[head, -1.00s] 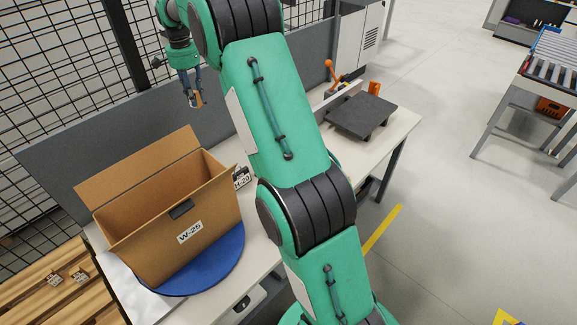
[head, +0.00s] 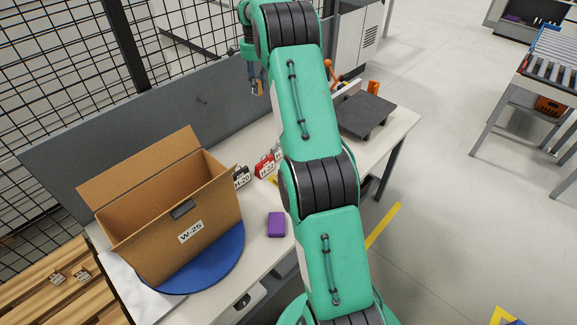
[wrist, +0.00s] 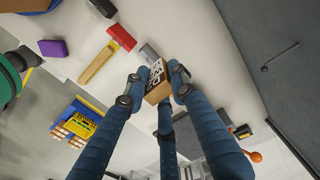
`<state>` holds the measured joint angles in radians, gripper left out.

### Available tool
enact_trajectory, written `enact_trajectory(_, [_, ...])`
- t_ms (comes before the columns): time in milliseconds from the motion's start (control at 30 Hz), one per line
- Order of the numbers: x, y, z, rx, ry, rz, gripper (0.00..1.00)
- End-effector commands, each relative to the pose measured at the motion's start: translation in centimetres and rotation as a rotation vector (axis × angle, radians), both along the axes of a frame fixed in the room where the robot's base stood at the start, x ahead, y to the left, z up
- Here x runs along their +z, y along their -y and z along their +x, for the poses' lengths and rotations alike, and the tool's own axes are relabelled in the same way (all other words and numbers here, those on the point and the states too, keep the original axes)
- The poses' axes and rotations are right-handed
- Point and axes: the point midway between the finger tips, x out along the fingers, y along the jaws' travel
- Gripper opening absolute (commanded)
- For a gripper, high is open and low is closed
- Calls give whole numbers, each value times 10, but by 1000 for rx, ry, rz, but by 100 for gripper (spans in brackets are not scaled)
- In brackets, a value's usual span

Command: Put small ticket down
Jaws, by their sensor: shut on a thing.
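My gripper (wrist: 155,85) has blue fingers and is shut on a small tan ticket block (wrist: 156,92) with a white label in black print. The label's print is too small to read. In the head view my gripper (head: 257,86) hangs high over the back of the workbench, right of the cardboard box, partly hidden by my arm. The held block shows there only as a small tan patch. In the wrist view the bench top lies beyond the fingertips, and the block looks clear of it.
A cardboard box (head: 150,225) marked W-25 stands on a blue round plate (head: 225,262). Right of it are a black H-20 tag (head: 241,176), a red H-22 tag (head: 265,166) and a purple block (head: 276,224). A dark raised plate (head: 366,113) stands at the bench's right end.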

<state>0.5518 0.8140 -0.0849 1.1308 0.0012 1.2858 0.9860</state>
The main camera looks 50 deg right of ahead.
Motion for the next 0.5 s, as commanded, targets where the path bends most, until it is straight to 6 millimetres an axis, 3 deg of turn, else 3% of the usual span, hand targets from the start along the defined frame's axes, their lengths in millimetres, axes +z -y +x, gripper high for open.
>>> enact_trajectory(233, [-64, -1, 0, 1, -2, 1, 9])
enact_trajectory(500, [-164, -1, 0, 1, -2, 1, 9])
